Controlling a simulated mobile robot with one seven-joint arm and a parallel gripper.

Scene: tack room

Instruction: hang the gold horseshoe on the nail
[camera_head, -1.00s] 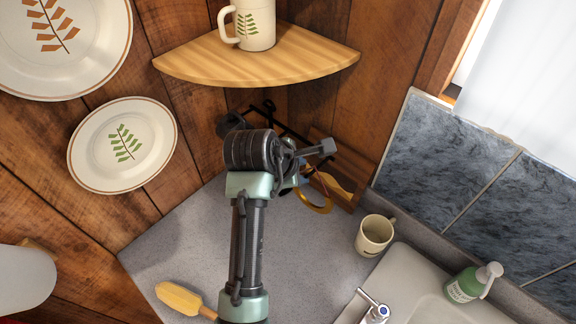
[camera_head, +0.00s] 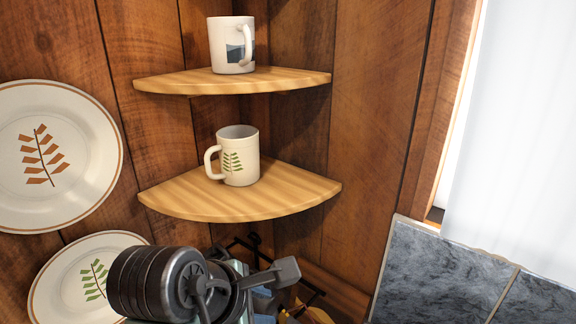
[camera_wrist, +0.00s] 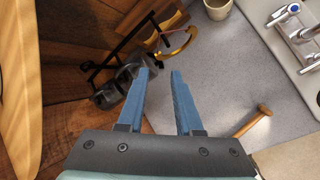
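The gold horseshoe (camera_wrist: 180,46) shows in the wrist view as a thin curved gold band, beyond my fingertips and slightly right of the gap. It is beside a black rack, near the wooden wall; whether it touches the rack I cannot tell. My gripper (camera_wrist: 160,72) has its two blue fingers apart with nothing between them. In the head view my wrist covers the area around the horseshoe. I cannot clearly make out the nail.
Two wooden corner shelves (camera_head: 240,203) (camera_head: 232,83) hold a mug each, above my wrist. The black rack (camera_wrist: 108,66) carries dark items. A cup (camera_wrist: 217,8), a wooden-handled tool (camera_wrist: 254,120) and the sink (camera_wrist: 285,45) flank open grey counter.

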